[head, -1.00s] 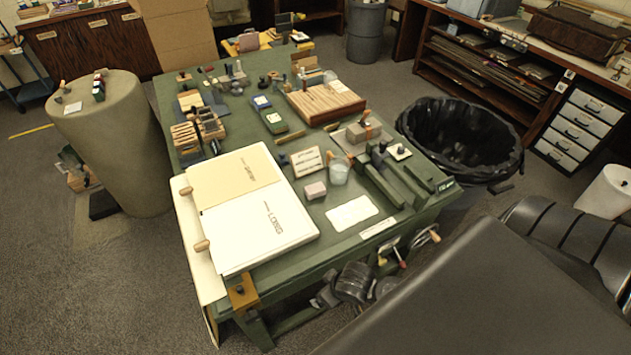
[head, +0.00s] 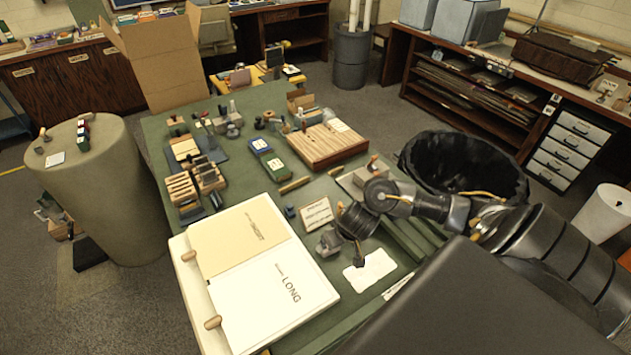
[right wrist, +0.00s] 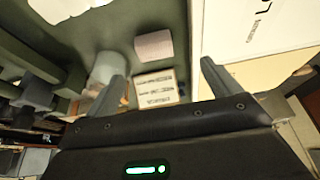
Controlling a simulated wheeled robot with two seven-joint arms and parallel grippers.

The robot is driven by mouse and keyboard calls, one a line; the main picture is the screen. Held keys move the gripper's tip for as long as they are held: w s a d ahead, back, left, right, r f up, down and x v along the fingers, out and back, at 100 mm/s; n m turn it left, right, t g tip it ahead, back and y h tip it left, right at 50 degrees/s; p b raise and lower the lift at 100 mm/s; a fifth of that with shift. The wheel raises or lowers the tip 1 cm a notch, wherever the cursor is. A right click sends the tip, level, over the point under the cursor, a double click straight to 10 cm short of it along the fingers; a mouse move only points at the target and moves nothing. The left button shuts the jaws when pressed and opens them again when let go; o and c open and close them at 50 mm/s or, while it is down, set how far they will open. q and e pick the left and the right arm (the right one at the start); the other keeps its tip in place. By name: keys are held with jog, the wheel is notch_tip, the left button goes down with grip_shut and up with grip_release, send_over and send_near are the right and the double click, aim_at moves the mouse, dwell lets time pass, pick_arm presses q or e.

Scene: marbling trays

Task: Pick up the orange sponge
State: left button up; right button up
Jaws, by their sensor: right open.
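No clearly orange sponge shows. A pale pinkish block (right wrist: 154,45) lies on the green table (right wrist: 108,30) in the right wrist view, beyond my fingertips; it may be the sponge. In the head view my right gripper (head: 328,242) hangs over that part of the table and hides the block. My right gripper (right wrist: 162,70) is open, with nothing between its fingers. A translucent cup (right wrist: 108,67) stands next to the block, partly behind one finger. My left gripper is in neither view.
A labelled pale card (head: 316,214) lies close to the gripper. A large white folder (head: 262,290) covers the table's front left. A white sheet (head: 370,270) lies right of the gripper. A wooden slatted rack (head: 327,147) stands farther back. A black-lined bin (head: 440,150) stands at the right.

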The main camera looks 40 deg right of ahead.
jog(key=d, duration=0.1)
jog(key=b, duration=0.3)
send_over(332, 255)
jog(key=f, duration=0.4)
jog(key=shift+s+f, duration=0.15)
jog(key=shift+s, duration=0.05)
jog(key=shift+w+f, duration=0.15)
jog(key=shift+f, duration=0.45)
jog(key=b+x, duration=0.1)
jog(key=x, duration=0.3)
jog(key=shift+w+d+f, duration=0.1)
jog(key=shift+f, duration=0.1)
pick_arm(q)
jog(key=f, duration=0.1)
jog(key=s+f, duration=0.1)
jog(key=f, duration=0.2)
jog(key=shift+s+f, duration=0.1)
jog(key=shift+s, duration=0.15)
